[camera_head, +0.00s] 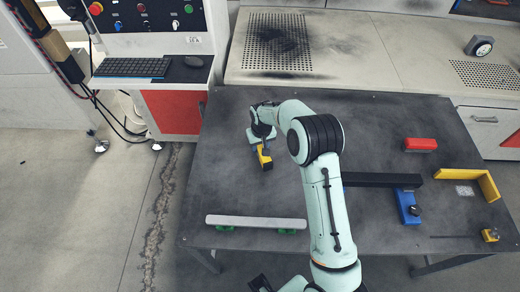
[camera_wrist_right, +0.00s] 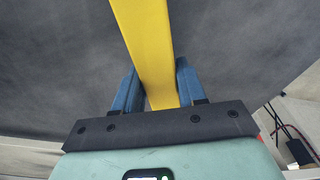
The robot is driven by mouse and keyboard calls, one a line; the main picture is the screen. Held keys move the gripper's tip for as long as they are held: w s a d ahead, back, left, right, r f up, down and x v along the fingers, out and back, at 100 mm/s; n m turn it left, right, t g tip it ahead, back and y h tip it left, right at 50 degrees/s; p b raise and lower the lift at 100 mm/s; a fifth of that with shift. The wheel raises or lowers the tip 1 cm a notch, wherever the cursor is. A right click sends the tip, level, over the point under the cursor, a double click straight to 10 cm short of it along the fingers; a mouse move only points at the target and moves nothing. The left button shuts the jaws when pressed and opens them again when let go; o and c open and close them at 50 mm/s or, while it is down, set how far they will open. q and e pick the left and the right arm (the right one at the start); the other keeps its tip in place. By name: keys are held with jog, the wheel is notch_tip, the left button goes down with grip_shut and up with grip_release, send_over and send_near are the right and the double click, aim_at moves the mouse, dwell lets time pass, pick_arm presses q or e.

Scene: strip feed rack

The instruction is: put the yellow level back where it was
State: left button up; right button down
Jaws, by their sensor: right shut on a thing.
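The yellow level shows as a short yellow piece (camera_head: 266,163) over the left-middle part of the dark table, mostly covered by my arm and hand. In the right wrist view the yellow level (camera_wrist_right: 146,45) is a long flat bar running up from between the blue fingers and out of the top edge. My right gripper (camera_head: 262,149) is shut on it; its fingers (camera_wrist_right: 157,90) flank the bar on both sides. I cannot tell how far the level is above the table. My left gripper cannot be made out.
On the dark table (camera_head: 225,175) are a white strip on green feet (camera_head: 255,222), red block (camera_head: 420,145), black bar (camera_head: 382,180), blue block (camera_head: 407,207), yellow angle piece (camera_head: 488,187) and small yellow block (camera_head: 490,235). My right arm crosses the middle. The left part is mostly clear.

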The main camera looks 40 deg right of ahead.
jog(key=shift+f, duration=1.2)
jog(key=shift+f, duration=0.2)
jog(key=c, duration=0.6)
grip_release()
jog(key=shift+c, duration=0.2)
jog(key=r, duration=0.4)
jog(key=s+r, duration=0.1)
jog(key=r, duration=0.7)
jog(key=shift+s+a+r, duration=0.15)
jog(key=shift+s+a, duration=0.05)
